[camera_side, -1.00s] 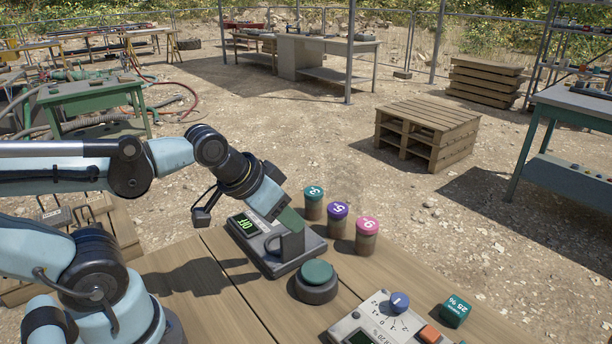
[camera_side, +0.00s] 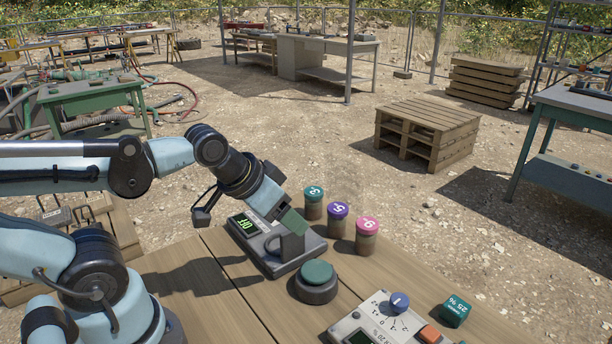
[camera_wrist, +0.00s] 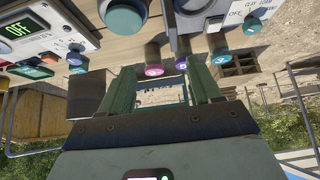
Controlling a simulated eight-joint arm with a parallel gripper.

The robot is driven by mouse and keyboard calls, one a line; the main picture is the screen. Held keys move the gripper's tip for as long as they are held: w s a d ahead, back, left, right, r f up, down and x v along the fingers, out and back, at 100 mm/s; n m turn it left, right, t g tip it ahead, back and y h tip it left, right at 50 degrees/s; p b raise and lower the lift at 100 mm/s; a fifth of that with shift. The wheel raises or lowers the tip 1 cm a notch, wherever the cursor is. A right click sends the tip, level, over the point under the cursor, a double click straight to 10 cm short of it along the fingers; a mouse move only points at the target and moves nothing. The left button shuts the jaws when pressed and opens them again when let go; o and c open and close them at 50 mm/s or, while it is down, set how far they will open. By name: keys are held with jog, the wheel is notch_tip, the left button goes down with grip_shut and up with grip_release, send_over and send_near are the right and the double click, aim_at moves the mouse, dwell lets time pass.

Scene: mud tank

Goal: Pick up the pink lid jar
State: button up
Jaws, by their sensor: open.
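The pink lid jar (camera_side: 367,238) stands upright on the wooden table, at the right end of a short row of jars. It shows in the wrist view too (camera_wrist: 154,60), ahead of my fingers and toward the left one. The purple lid jar (camera_side: 337,222) is beside it, and the teal lid jar (camera_side: 313,204) is at the row's far end. My gripper (camera_side: 296,226) is open, left of the jars and above the grey device. In the wrist view its green fingers (camera_wrist: 160,84) are spread apart. I cannot see anything held between them.
A grey device with a green display (camera_side: 262,245) is below my gripper. A round green button (camera_side: 317,273) sits in front of the jars. A dial box (camera_side: 390,322) and teal block (camera_side: 456,309) are at the front right. A pallet (camera_side: 428,130) stands behind.

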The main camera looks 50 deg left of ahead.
jog(key=w+r+m+g+h, duration=0.1)
jog(key=w+r+m+g, duration=0.15)
jog(key=w, duration=0.55)
jog(key=m, duration=0.3)
send_near(364, 223)
jog(key=shift+n+g+h, duration=0.25)
jog(key=shift+h, duration=0.25)
jog(key=x, duration=1.2)
jog(key=shift+w+a, duration=0.2)
jog(key=shift+a, duration=0.15)
jog(key=c, duration=0.8)
